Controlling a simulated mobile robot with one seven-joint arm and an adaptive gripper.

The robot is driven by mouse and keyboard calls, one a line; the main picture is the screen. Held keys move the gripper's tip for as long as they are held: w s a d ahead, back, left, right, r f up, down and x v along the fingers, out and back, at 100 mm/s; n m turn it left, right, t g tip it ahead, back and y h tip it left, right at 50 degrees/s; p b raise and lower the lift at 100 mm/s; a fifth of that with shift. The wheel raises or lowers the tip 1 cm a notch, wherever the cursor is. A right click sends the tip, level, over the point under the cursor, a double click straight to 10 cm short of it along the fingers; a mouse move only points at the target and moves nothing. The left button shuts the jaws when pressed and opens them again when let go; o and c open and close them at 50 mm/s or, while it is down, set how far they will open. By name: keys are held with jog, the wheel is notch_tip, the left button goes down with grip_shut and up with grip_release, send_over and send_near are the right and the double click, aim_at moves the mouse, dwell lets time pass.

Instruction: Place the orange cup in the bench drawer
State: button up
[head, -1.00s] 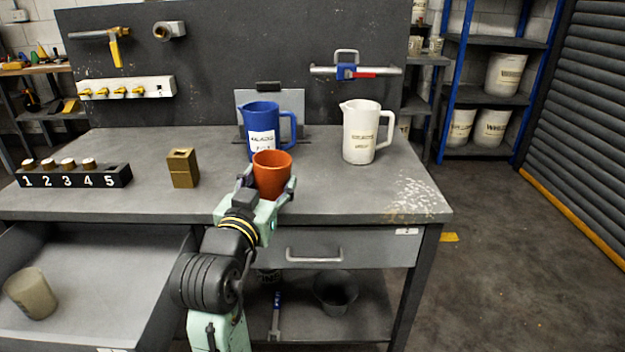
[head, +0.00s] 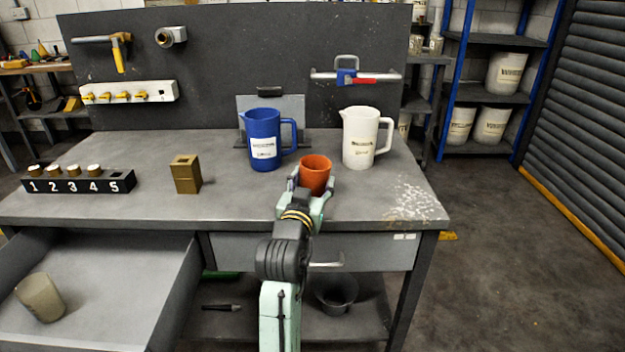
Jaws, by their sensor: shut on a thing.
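The orange cup (head: 315,174) is upright above the front part of the bench top, in front of the blue and white jugs. My gripper (head: 314,188) is shut on the orange cup, with a finger on each side of it. I cannot tell whether the cup's base touches the bench. The left bench drawer (head: 110,290) stands open at the lower left, and a beige cup (head: 40,297) lies tilted inside it. The right drawer (head: 370,252) is shut, its handle partly hidden by my arm.
A blue jug (head: 264,140) and a white jug (head: 361,138) stand behind the cup. A brass block (head: 186,174) and a black numbered rack (head: 78,182) stand to the left on the bench (head: 240,205). A dark bucket (head: 336,292) is on the lower shelf.

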jog(key=shift+f, duration=0.1)
jog(key=shift+f, duration=0.15)
jog(key=o, duration=1.4)
jog(key=shift+c, duration=0.2)
jog(key=shift+b, duration=0.3)
jog(key=b+v, duration=0.1)
jog(key=v, duration=1)
jog(key=shift+b, duration=0.4)
